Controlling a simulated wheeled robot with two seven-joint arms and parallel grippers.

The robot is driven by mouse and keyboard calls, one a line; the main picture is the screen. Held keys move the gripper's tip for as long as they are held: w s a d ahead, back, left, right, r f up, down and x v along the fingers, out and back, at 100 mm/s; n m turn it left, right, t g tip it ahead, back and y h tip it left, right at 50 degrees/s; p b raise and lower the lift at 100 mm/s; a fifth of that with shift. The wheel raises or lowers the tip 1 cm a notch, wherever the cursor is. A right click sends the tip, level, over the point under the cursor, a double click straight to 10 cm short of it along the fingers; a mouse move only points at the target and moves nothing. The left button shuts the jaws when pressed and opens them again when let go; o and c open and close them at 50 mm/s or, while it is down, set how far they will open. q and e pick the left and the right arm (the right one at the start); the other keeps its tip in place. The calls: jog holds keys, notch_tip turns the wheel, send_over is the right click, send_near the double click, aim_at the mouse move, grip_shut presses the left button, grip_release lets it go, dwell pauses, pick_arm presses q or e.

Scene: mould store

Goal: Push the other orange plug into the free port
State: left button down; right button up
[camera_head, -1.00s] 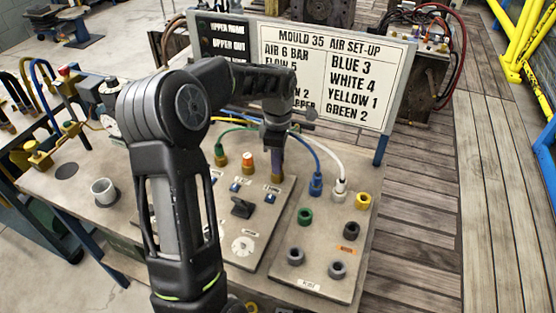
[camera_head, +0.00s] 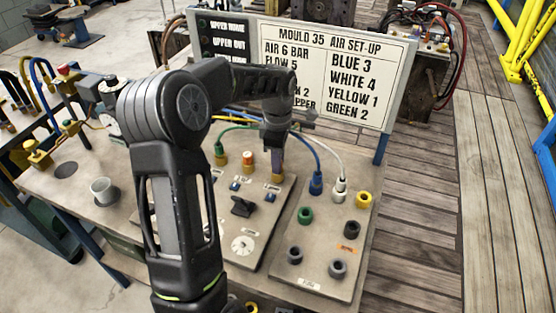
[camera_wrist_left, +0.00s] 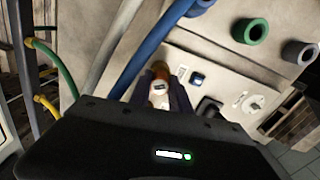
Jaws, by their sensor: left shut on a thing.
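My left gripper (camera_head: 277,172) is shut on a plug over the far part of the control panel. In the left wrist view the plug (camera_wrist_left: 159,88) shows a pale cap and an orange-brown body between the dark fingers. Its lower end is largely hidden, so I cannot tell how deep it sits in a port. The other orange plug (camera_head: 248,160) stands upright in the same row, just left of my gripper. The port under my gripper is hidden by the fingers. My right gripper is not in view.
Left of the orange plug is a green-hosed plug (camera_head: 220,155). A blue plug (camera_head: 316,184) and a white plug (camera_head: 340,188) stand to the right, their hoses arching behind my gripper. Yellow (camera_head: 363,200), green (camera_head: 305,215) and grey sockets are nearer. The sign board (camera_head: 345,75) rises behind.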

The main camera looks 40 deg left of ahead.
pick_arm(q)
jog(key=shift+f, duration=0.25)
jog(key=c, duration=0.7)
grip_release()
jog(key=shift+r, duration=0.15)
jog(key=shift+r+p, duration=2.45)
jog(key=shift+r, duration=1.25)
